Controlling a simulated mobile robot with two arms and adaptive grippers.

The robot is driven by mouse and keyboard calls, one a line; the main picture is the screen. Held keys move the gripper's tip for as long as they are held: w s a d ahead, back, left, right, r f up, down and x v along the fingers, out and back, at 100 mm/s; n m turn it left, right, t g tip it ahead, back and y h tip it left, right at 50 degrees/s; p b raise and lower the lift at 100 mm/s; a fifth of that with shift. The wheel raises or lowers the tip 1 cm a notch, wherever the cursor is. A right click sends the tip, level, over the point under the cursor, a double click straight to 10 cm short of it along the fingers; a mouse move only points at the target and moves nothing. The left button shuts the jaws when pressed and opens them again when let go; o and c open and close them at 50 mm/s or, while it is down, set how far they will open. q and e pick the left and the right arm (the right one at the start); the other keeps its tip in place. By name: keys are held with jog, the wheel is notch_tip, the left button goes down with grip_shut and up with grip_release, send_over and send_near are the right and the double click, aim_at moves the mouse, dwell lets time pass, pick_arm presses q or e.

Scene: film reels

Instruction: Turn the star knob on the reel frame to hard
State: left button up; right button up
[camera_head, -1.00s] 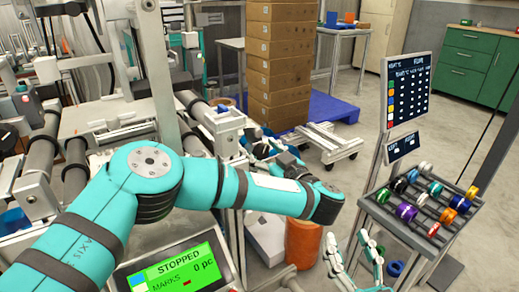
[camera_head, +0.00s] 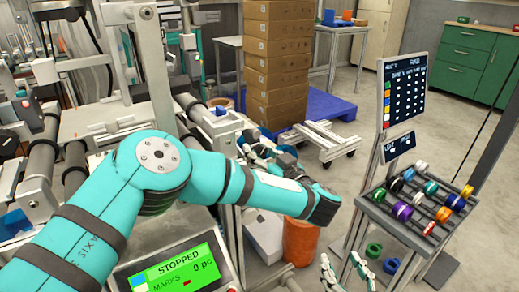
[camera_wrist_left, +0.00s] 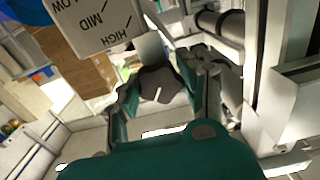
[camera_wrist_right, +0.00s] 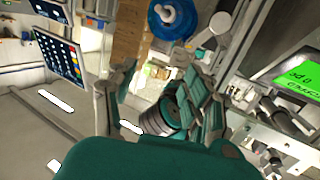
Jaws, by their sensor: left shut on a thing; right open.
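In the left wrist view the dark grey star knob (camera_wrist_left: 160,84), with a white pointer mark, sits between the fingers of my left gripper (camera_wrist_left: 162,100). That gripper is shut on it. A pale plate (camera_wrist_left: 95,26) lettered LOW, MID and HIGH with tick marks is beside the knob, seen upside down. In the head view my left gripper (camera_head: 264,153) is by the machine's side frame, and my arm partly hides it; I cannot make out the knob there. My right gripper (camera_head: 345,274) is low at the bottom edge, open and empty; its spread fingers (camera_wrist_right: 155,98) show in the right wrist view.
A rack of coloured reels (camera_head: 440,232) stands at the right under a dark sign board (camera_head: 402,90). An orange bin (camera_head: 300,241) stands on the floor below my left arm. Stacked cartons (camera_head: 278,70) are behind. A screen (camera_head: 175,272) reads STOPPED, 0 pc.

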pick_arm(q)
jog(key=shift+m+p, duration=0.3)
jog(key=shift+m, duration=0.6)
pick_arm(e)
jog(key=f+g, duration=0.1)
jog(key=s+f+g, duration=0.1)
jog(key=f, duration=0.1)
jog(key=d+f+g+h, duration=0.1)
jog(key=shift+s+f, duration=0.2)
jog(key=shift+s, duration=0.1)
pick_arm(q)
jog(key=o, duration=1.2)
jog(key=v, duration=1.2)
jog(key=shift+f, duration=0.1)
